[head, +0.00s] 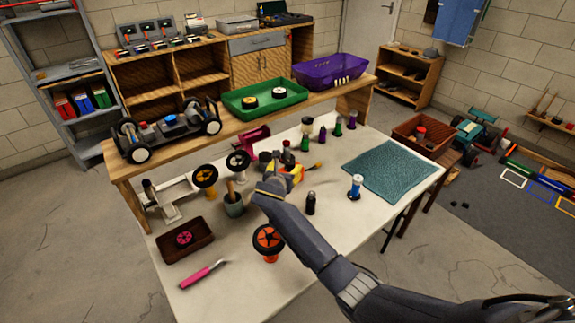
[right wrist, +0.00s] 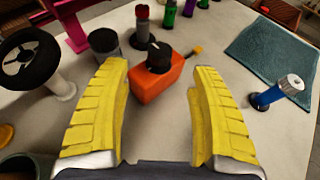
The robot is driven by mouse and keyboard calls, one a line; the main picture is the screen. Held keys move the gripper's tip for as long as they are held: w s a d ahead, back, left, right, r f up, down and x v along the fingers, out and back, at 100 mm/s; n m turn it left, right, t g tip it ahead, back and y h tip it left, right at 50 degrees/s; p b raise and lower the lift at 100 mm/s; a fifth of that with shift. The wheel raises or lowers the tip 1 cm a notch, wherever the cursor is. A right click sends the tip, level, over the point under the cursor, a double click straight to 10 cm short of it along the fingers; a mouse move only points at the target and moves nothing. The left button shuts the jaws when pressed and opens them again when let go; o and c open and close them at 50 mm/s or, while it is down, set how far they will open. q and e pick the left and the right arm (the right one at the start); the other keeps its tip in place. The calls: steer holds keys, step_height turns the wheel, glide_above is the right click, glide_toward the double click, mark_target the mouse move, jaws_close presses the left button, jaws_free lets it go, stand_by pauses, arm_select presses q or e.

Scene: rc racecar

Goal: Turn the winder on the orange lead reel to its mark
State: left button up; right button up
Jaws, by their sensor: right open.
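The orange lead reel (right wrist: 157,84) is a small orange block on the pale tabletop, with a dark winder knob (right wrist: 159,55) on top. In the head view the reel (head: 297,169) is partly hidden behind my right gripper. My right gripper (right wrist: 160,68) is open, its yellow fingers spread to either side of the reel in the wrist view. No contact with the reel or winder shows. I cannot make out the mark. My left gripper is not in view.
A grey cup (right wrist: 104,43) and a dark-and-red bottle (right wrist: 142,17) stand close behind the reel. A blue-and-white bottle (head: 355,187) and a teal mat (head: 392,170) are to the right. Wheels on stands are left, and an orange-spoked wheel (head: 268,239) stands near the front.

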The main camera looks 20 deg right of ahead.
mark_target(289, 164)
steer(key=x, duration=0.9)
steer(key=shift+w+d, duration=0.1)
steer(key=shift+c, duration=0.4)
jaws_close()
stand_by(1.1)
